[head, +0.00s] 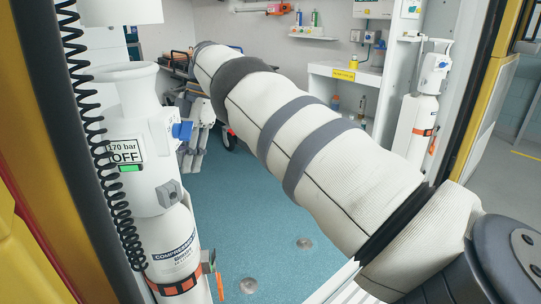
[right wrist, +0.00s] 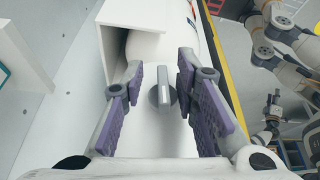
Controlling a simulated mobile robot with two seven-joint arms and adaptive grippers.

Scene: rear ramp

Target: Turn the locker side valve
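My right gripper (right wrist: 161,76) is open, with one purple-padded finger on each side of the knob. Gaps show between the pads and the knob. In the head view my right arm, in a ribbed white sleeve, reaches from the lower right to the upper left; I cannot make out its fingers clearly there. My left gripper is not in the head view.
A white gas cylinder (head: 176,252) with a valve head, blue knob and "170 bar OFF" display stands at the left, beside a black coiled hose (head: 92,130). Another cylinder (head: 414,125) stands at the right. Yellow door edges flank the opening. Blue floor (head: 225,215) is clear below my arm.

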